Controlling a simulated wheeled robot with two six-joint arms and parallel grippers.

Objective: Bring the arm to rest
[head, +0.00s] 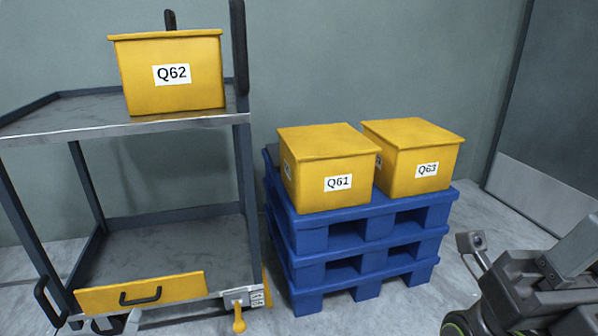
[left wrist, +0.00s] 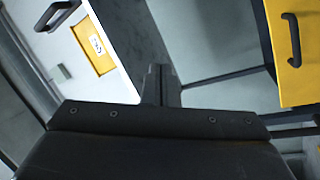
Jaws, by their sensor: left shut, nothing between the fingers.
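My left gripper (left wrist: 160,72) shows in the left wrist view. Its two dark fingers are together, with nothing between them, and no object touches them. In the head view, grey and black machine parts at the lower right are part of my own body. I cannot make out a pair of fingertips there. My right gripper is not clearly in view.
A grey cart (head: 170,126) at left carries yellow box Q62 (head: 180,92) and has a yellow drawer front (head: 185,287). Yellow boxes Q61 (head: 312,190) and Q63 (head: 405,178) sit on stacked blue pallets (head: 372,262). A dark door (head: 563,100) stands at right.

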